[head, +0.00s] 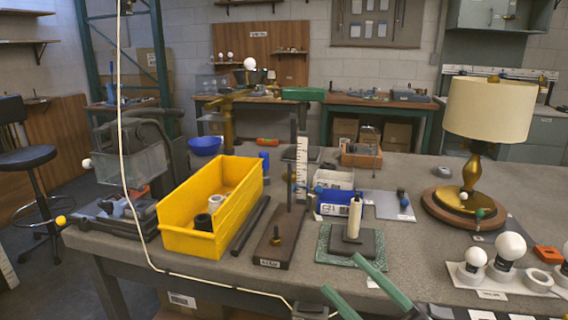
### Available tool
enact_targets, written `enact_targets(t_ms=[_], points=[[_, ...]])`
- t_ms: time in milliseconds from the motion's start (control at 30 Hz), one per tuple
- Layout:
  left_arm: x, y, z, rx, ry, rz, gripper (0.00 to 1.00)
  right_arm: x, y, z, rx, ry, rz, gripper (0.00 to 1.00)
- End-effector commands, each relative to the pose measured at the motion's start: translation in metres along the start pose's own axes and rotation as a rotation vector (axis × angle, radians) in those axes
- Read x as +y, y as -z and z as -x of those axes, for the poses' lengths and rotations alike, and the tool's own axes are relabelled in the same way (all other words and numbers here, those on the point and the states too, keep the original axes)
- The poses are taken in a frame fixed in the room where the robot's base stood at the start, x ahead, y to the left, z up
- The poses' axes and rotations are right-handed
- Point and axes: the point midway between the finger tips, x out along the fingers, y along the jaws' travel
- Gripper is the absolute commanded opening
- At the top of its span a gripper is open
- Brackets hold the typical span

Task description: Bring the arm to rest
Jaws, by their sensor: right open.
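My right gripper (340,273) comes in at the bottom edge with two green fingers. They are spread apart with nothing between them, in front of the green mat. Much of my right arm is out of the picture. My left gripper is not in view. A brass lamp (471,170) with a cream shade (490,108) stands upright on a round wooden base at the right of the table, apart from my right gripper.
White bulbs (511,246) stand in a holder at the right front. A yellow bin (180,240) with cylindrical parts, a dark upright stand (275,246) and a block with a pale cylinder (354,218) occupy the middle. Bare grey tabletop (225,270) shows near the front edge.

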Motion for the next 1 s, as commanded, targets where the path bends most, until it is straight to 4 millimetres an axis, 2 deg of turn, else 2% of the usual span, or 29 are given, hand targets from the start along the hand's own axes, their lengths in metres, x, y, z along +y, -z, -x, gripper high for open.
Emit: enact_targets(t_ms=[33, 100, 167, 200, 267, 333, 400, 467, 567, 600, 633, 800, 1000], points=[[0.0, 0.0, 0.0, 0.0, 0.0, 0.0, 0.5, -0.015, -0.032, 0.019, -0.162, -0.056, -0.121, 0.65], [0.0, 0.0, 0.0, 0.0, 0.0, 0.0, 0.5, -0.039, -0.07, 0.049, -0.371, -0.109, -0.262, 0.65], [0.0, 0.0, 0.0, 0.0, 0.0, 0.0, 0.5, -0.065, -0.095, 0.078, -0.538, -0.133, -0.369, 0.65], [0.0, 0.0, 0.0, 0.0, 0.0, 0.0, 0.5, -0.084, -0.108, 0.099, -0.643, -0.14, -0.436, 0.65], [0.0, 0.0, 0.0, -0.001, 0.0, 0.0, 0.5, -0.114, -0.121, 0.13, -0.792, -0.141, -0.533, 0.65], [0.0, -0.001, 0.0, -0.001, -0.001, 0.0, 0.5, -0.151, -0.128, 0.168, -0.953, -0.13, -0.642, 0.65], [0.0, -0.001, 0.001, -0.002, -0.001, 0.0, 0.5, -0.189, -0.126, 0.204, -1.104, -0.109, -0.749, 0.65], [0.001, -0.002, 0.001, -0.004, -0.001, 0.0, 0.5, -0.221, -0.119, 0.233, -1.223, -0.082, -0.836, 0.65], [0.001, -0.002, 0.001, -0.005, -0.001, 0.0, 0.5, -0.271, -0.094, 0.279, -1.406, -0.027, -0.984, 0.65], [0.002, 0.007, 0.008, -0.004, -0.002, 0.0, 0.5, -0.274, -0.082, 0.284, -1.449, -0.012, -1.019, 0.65], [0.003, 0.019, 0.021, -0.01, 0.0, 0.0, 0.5, -0.255, -0.078, 0.274, -1.437, -0.02, -1.002, 0.65], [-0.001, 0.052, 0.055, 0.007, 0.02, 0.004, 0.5, -0.219, -0.06, 0.26, -1.444, -0.043, -0.989, 0.65], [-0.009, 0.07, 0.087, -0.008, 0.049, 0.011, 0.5, -0.183, -0.04, 0.25, -1.456, -0.065, -0.977, 0.65]])
